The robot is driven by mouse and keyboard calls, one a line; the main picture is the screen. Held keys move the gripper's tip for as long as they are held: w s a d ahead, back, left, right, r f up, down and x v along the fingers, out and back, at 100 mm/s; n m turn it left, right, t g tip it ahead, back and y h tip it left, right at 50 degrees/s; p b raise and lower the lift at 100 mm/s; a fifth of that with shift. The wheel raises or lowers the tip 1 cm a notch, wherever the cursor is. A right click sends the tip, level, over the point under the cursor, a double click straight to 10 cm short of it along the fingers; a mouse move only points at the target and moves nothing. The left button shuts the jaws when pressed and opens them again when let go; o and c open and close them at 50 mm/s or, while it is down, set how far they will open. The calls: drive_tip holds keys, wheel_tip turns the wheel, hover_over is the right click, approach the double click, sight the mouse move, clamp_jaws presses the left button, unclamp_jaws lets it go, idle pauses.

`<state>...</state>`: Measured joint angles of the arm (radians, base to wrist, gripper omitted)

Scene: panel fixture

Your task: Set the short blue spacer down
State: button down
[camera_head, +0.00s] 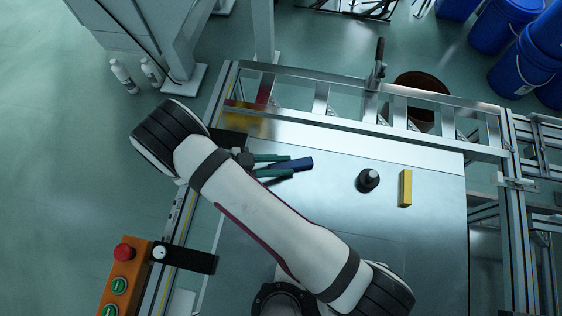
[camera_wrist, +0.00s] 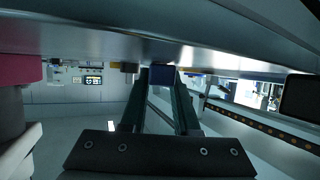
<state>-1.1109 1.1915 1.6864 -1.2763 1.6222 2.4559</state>
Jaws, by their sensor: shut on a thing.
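The blue spacer (camera_head: 301,163) sticks out past my fingertips, over the left part of the grey metal plate (camera_head: 330,205). My gripper (camera_head: 289,166) is shut on it, with one green finger on each side. In the wrist view the spacer's dark blue end (camera_wrist: 162,74) shows between the tips of my gripper (camera_wrist: 164,80). The metal surface fills the top of that view, close to the spacer. I cannot tell whether the spacer touches the plate.
A dark knob-like piece (camera_head: 368,181) and a yellow block (camera_head: 405,188) stand to the right on the plate. An aluminium frame with a toggle clamp (camera_head: 377,66) runs along the back. An orange button box (camera_head: 125,280) is at the lower left. The plate between spacer and knob is clear.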

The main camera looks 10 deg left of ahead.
drive_tip(key=c, duration=0.7)
unclamp_jaws()
drive_tip(key=shift+o, duration=0.2)
drive_tip(key=v, duration=1.2)
drive_tip(key=w+d+r+n+g+y, duration=0.1)
drive_tip(key=d+r+n+g+y, duration=0.5)
drive_tip(key=d+r, duration=1)
drive_tip(key=s+d+r+n+y, duration=0.1)
drive_tip(key=s+d+n+y, duration=0.1)
drive_tip(key=s+d+y, duration=0.4)
drive_tip(key=s+y, duration=0.2)
drive_tip(key=s, duration=0.1)
drive_tip(key=shift+d+r+t, duration=0.35)
drive_tip(key=shift+t, duration=0.05)
